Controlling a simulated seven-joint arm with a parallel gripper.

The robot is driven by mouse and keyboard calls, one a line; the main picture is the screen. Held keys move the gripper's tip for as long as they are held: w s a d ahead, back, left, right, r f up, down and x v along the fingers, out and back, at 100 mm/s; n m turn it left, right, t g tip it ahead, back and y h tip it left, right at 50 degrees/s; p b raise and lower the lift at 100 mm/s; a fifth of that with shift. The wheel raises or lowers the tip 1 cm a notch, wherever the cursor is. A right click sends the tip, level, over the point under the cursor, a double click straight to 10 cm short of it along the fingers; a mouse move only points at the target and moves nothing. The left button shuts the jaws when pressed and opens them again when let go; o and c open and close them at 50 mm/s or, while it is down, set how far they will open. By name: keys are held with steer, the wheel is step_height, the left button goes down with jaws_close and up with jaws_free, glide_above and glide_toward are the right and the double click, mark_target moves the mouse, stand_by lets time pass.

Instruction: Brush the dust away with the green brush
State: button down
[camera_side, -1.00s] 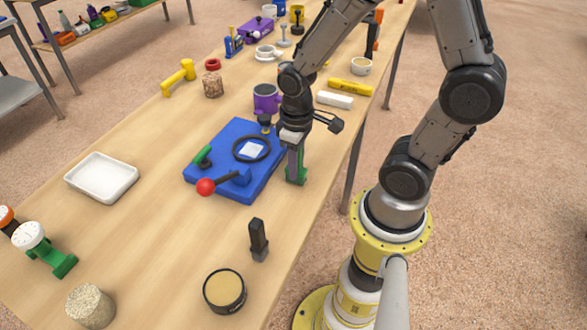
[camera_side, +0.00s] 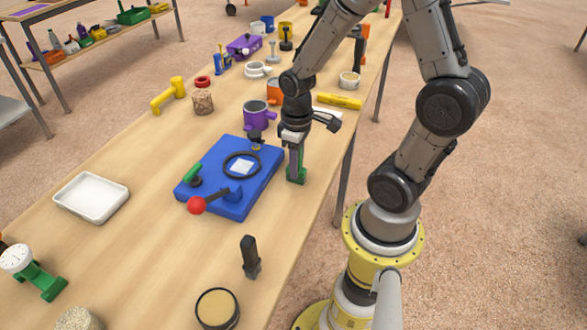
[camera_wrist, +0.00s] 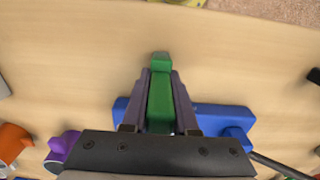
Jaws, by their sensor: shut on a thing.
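My gripper (camera_side: 296,162) points down at the right of the blue plate and is shut on the green brush (camera_side: 297,175). The brush also shows in the wrist view (camera_wrist: 160,100), green and long between the two fingers. Its lower end is close to the tabletop; I cannot tell if it touches. The blue plate (camera_side: 222,200) carries a black ring (camera_side: 229,174), a white square (camera_side: 243,167) inside the ring, a green handle and a red-knobbed lever (camera_side: 197,205). I cannot make out dust clearly in either view.
A purple cup (camera_side: 257,118) and an orange cup (camera_side: 275,88) stand behind the plate. A yellow bar (camera_side: 339,102) lies farther right. A white tray (camera_side: 91,197) is at left, and a dark upright block (camera_side: 250,258) in front. The wood between tray and plate is clear.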

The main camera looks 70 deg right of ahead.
steer(key=shift+d+r, duration=0.1)
steer(key=shift+d, duration=3)
steer(key=shift+w+a, duration=0.15)
steer(key=shift+a, duration=1.1)
steer(key=shift+w+a, duration=0.15)
steer(key=shift+a, duration=1.1)
steer(key=shift+a+f, duration=0.15)
steer(key=shift+a, duration=0.6)
steer(key=shift+a+f, duration=0.15)
steer(key=shift+a, duration=0.6)
steer(key=shift+a, duration=1.9)
steer(key=shift+w+a+r, duration=0.1)
steer(key=shift+w+a, duration=0.1)
steer(key=shift+a, duration=0.75)
steer(key=shift+w+a+r, duration=0.1)
steer(key=shift+w+a, duration=0.1)
steer(key=shift+a, duration=0.75)
steer(key=shift+w+d+r, duration=0.1)
steer(key=shift+w+d, duration=0.05)
steer(key=shift+d, duration=2.05)
steer(key=shift+d+f, duration=0.2)
steer(key=shift+d, duration=3.05)
steer(key=shift+s+d, duration=0.2)
steer(key=shift+d, duration=2.1)
steer(key=shift+a+r, duration=0.15)
steer(key=shift+a, duration=1.8)
